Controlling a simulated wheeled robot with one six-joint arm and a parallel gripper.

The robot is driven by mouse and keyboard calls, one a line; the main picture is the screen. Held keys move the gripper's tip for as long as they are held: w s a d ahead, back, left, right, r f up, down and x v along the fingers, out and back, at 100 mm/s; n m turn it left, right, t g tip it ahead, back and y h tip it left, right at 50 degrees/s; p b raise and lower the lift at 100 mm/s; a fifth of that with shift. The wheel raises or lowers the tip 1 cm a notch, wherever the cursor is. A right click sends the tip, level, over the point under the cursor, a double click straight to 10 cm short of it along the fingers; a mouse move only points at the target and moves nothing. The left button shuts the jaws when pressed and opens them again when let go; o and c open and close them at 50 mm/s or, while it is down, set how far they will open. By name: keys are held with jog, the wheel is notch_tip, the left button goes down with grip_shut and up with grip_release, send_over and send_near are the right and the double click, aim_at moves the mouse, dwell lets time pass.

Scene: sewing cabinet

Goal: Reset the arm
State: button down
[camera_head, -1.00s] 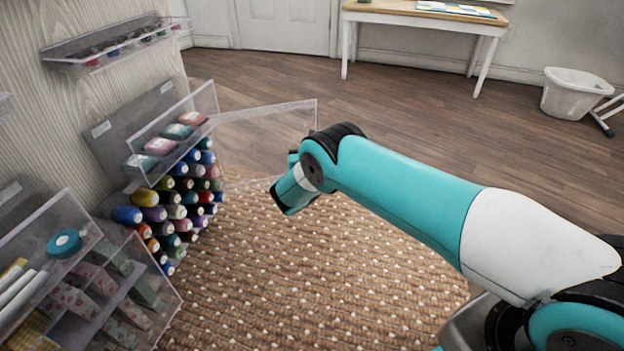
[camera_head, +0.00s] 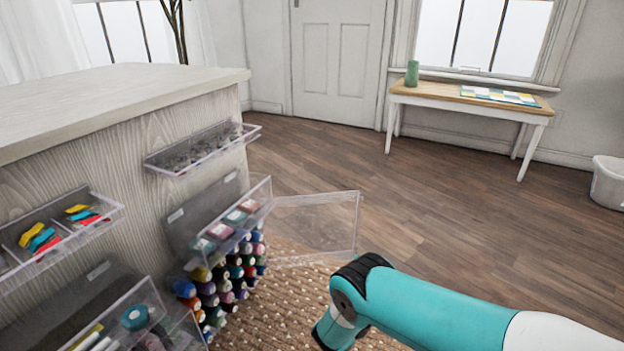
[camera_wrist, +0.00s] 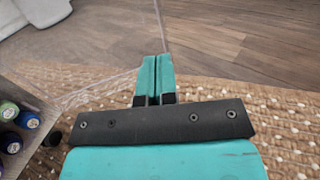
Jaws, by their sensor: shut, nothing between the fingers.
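My arm (camera_head: 440,310) is teal and white and reaches in from the lower right of the head view. Its wrist end bends down at the bottom edge there, so the fingers are out of that picture. In the wrist view my gripper (camera_wrist: 153,75) is shut and empty, its two teal fingers side by side. Past the fingertips are a clear panel edge, the woven rug (camera_wrist: 285,120) and the wood floor. The clear open door (camera_head: 318,228) of the thread rack stands just beyond my arm in the head view; I cannot tell whether they touch.
The cabinet (camera_head: 90,110) at left carries clear bins and the thread spools (camera_head: 225,290). A spool also shows at the wrist view's left edge (camera_wrist: 12,143). A table (camera_head: 465,100) stands by the window, and a white basket (camera_head: 608,183) at right. The wood floor between is clear.

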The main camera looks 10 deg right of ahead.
jog(key=w+r+m+g+p, duration=0.3)
jog(key=r+m+g, duration=0.4)
jog(key=r+m, duration=0.95)
jog(key=s+a+r+m+g+y+p, duration=0.1)
jog(key=s+a+r+m+g+y, duration=0.15)
jog(key=s+r, duration=0.4)
jog(key=s+a+r+m+g+y, duration=0.1)
jog(key=s+r+m+g, duration=0.2)
jog(key=r, duration=0.6)
jog(key=s+a+r+m+g+y+p, duration=0.15)
jog(key=s+r, duration=0.35)
jog(key=s, duration=0.6)
jog(key=s+a+r+m+g+y+p, duration=0.15)
jog(key=s+r, duration=0.35)
jog(key=s, duration=0.5)
jog(key=s+a+r+m+g+y, duration=0.1)
jog(key=s+r+g+y, duration=0.2)
jog(key=s, duration=0.8)
notch_tip(320, 180, up, 39)
jog(key=t+p, duration=0.1)
jog(key=p, duration=3.6)
jog(key=shift+w+f+p, duration=0.2)
jog(key=shift+p, duration=0.15)
jog(key=shift+d, duration=0.15)
